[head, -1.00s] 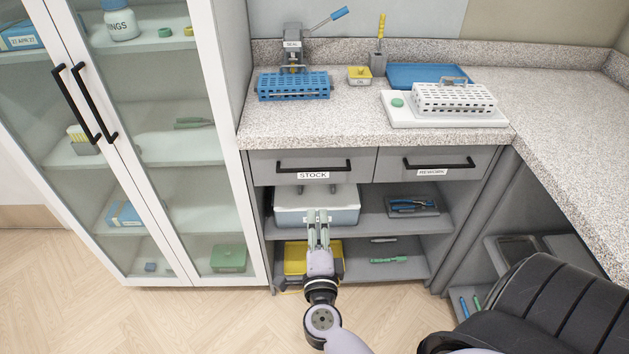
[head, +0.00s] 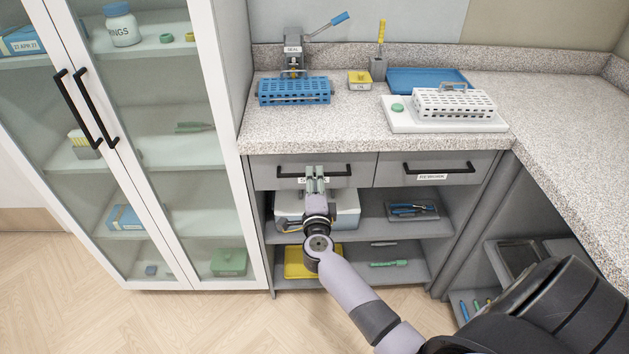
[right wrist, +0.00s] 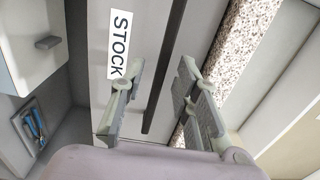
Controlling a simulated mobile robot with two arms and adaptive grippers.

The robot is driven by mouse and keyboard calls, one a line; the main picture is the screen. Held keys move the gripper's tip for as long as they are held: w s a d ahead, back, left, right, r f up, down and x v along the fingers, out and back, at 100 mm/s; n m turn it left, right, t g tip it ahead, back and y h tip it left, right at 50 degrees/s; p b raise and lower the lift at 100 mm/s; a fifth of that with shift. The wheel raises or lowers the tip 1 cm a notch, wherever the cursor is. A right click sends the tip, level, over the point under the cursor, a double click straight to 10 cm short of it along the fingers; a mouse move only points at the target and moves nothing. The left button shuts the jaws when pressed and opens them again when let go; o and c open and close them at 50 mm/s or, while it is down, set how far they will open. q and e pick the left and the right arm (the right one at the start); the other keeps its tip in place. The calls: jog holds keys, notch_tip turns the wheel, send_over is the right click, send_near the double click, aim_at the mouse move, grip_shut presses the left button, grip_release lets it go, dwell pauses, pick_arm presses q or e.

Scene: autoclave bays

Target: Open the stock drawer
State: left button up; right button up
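The stock drawer (head: 264,174) is the left one under the counter, and its grey front looks flush and shut. Its dark bar handle (head: 343,169) runs across the front, and the STOCK label is partly hidden by my gripper. My right gripper (head: 314,170) is at the drawer front, over the handle's middle. In the right wrist view the right gripper (right wrist: 160,66) is open, its two fingers apart. The handle (right wrist: 162,75) shows between them with gaps on both sides, and the STOCK label (right wrist: 120,43) is beside one finger. My left gripper is not in view.
The right drawer (head: 450,165) sits beside it. Open shelves below hold a pale container (head: 347,212) and a yellow tray (head: 296,262). A glass-door cabinet (head: 225,150) stands close on the left. The counter (head: 350,128) overhangs above, carrying a blue rack (head: 294,92).

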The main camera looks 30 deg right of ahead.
grip_shut()
dwell(0.4)
dwell(0.5)
